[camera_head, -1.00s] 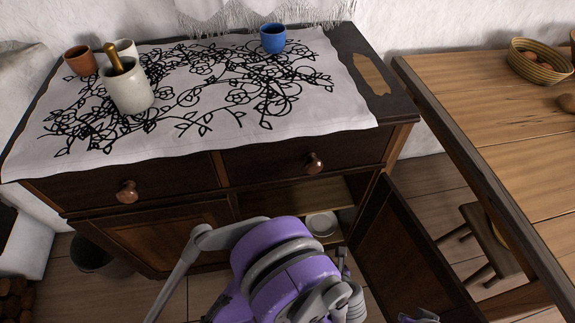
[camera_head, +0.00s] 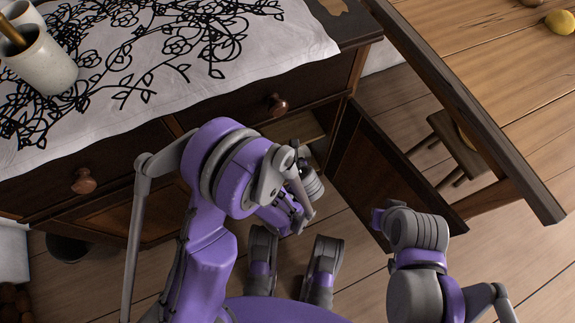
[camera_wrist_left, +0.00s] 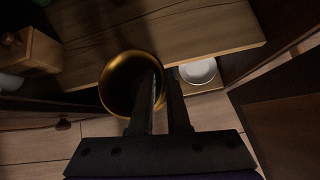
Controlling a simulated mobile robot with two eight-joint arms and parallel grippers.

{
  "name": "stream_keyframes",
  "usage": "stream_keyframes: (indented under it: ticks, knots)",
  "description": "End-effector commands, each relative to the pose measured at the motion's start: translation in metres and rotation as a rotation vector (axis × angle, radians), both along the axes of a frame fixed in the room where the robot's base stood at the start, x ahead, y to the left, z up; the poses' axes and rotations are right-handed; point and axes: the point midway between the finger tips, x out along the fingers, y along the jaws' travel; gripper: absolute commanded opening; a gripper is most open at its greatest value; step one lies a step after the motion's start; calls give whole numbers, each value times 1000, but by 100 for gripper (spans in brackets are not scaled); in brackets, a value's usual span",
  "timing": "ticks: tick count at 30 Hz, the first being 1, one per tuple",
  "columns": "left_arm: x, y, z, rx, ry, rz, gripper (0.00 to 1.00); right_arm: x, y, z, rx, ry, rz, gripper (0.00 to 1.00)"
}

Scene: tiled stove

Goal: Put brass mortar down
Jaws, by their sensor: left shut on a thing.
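The brass mortar (camera_wrist_left: 118,80) shows in the left wrist view as a round golden cup with a dark inside, its mouth toward the camera. My left gripper (camera_wrist_left: 162,88) is shut on its wall, with one finger over the mouth and the other outside the rim. A wooden shelf board (camera_wrist_left: 190,32) of the cabinet lies just beyond the mortar; I cannot tell whether they touch. In the head view my left arm hides the mortar and the left gripper at the open cabinet. My right gripper (camera_head: 378,218) is near the open door; its jaws are unclear.
The cabinet door (camera_head: 375,165) stands open on the right. A white dish (camera_wrist_left: 197,70) sits lower, right of the mortar. A wooden object (camera_wrist_left: 32,50) stands at the left. The white crock (camera_head: 45,65) is on the cloth-covered top. A table (camera_head: 500,60) stands at the right.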

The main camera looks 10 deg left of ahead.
Motion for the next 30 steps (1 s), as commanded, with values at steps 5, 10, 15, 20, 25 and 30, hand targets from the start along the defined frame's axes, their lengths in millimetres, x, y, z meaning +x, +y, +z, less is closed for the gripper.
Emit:
stream_keyframes:
  ticks: [5, 10, 15, 20, 25, 30]
  knots:
    - [29, 21, 0, 3, -1, 2, 0, 1, 0, -4, 0, 0, 0, 0]
    - [42, 28, 0, 4, 0, -1, 0, 1, 0, -5, 0, 0, 0, 0]
    - [47, 31, 1, 4, -1, -2, 0, 1, 0, -6, 0, 0, 0, 0]
    - [60, 41, 0, 4, 0, 0, 0, 2, 0, -8, 0, 0, 0, 0]
    - [77, 52, 0, 4, 0, 0, 0, 2, 0, -10, 0, 0, 0, 0]
    - [82, 54, -11, 3, 0, -2, 0, 3, 0, -14, 0, -1, 0, 0]
